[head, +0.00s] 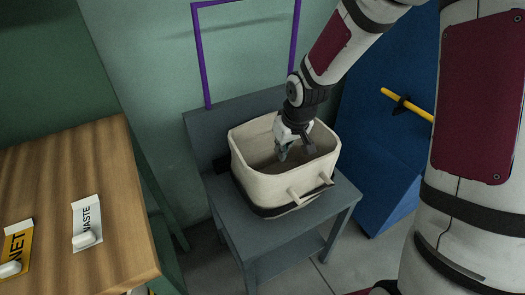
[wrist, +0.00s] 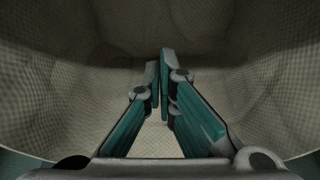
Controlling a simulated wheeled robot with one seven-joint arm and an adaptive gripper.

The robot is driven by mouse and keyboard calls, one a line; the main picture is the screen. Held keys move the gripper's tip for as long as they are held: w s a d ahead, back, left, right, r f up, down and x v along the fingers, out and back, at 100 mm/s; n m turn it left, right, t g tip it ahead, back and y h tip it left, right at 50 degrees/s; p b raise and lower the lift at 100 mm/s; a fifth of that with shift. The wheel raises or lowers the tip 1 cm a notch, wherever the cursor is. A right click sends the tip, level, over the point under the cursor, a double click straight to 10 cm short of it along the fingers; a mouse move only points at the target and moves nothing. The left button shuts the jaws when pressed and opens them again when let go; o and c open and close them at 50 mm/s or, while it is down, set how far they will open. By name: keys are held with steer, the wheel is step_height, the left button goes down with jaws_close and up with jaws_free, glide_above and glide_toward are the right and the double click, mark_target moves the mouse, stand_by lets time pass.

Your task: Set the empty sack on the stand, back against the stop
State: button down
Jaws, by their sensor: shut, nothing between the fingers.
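A cream sack (head: 252,178) with an open top stands upright on the grey stand (head: 345,200). It has a dark band near its base and a pale handle on its front. The stand's upright back panel (head: 215,120) rises behind it; I cannot tell whether the sack touches it. My gripper (head: 296,153) reaches down inside the sack's mouth. In the wrist view my gripper (wrist: 160,55) is shut with nothing between its fingers, and the sack's woven inside (wrist: 85,95) surrounds it. No contents show in the sack.
A wooden table (head: 60,185) at the left holds a white WASTE tag (head: 87,218) and a yellow tag (head: 17,245). A purple frame (head: 200,60) stands behind the stand. A blue panel (head: 375,150) with a yellow bar (head: 408,105) is at the right.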

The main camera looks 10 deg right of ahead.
mark_target(265, 154)
steer(key=b+x, duration=0.3)
steer(key=x, duration=0.6)
steer(key=shift+a+f+b, duration=0.1)
steer(key=shift+f+b, duration=0.2)
steer(key=shift+b, duration=0.1)
steer(key=w, duration=0.2)
steer(key=w+b, duration=0.1)
steer(key=shift+a+f, duration=0.3)
steer(key=shift+a, duration=0.1)
steer(key=shift+w+a+r, duration=0.1)
steer(key=shift+w+a, duration=0.1)
steer(key=shift+w, duration=0.35)
steer(key=shift+w+a, duration=0.2)
steer(key=shift+w, duration=0.5)
steer(key=shift+w+a, duration=0.2)
steer(key=shift+w, duration=0.45)
